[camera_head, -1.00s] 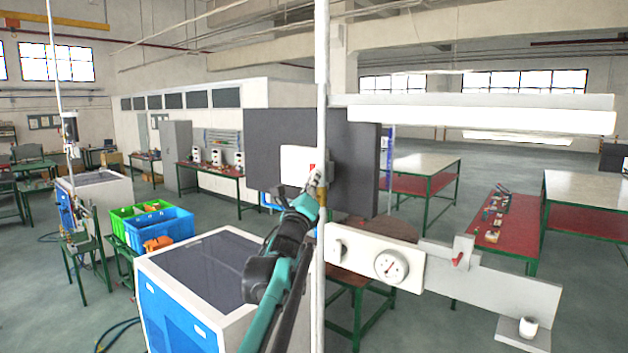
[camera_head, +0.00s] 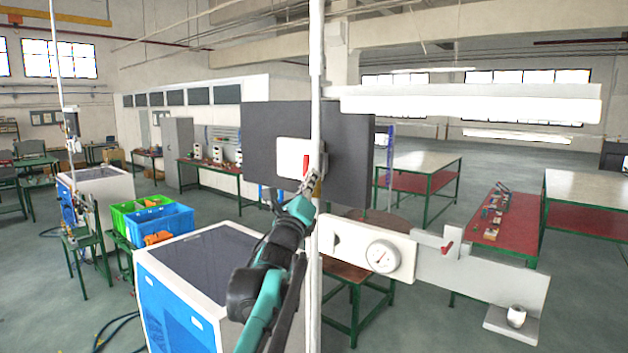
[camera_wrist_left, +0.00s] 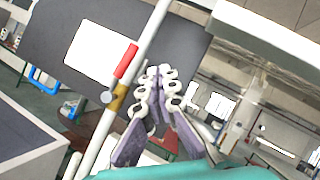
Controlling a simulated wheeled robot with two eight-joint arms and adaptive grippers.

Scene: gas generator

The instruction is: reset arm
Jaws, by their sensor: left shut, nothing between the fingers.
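My left arm reaches up from the bottom middle of the head view. Its gripper (camera_head: 316,180) is at the white vertical pole (camera_head: 316,120), near a red valve handle (camera_head: 306,166). In the left wrist view the fingers (camera_wrist_left: 160,72) are together with nothing between them. There the red handle (camera_wrist_left: 126,61) and a brass-coloured valve body (camera_wrist_left: 118,97) sit on the slanting pole, just left of the fingers. Clear space shows between the fingertips and the handle, but I cannot judge the depth. My right gripper is not in view.
A dark panel (camera_head: 270,135) stands behind the pole. A white board with a gauge (camera_head: 383,257) is to the right. A white and blue cabinet (camera_head: 175,300) is at the lower left, with blue (camera_head: 160,226) and green crates behind. Open floor lies between the benches.

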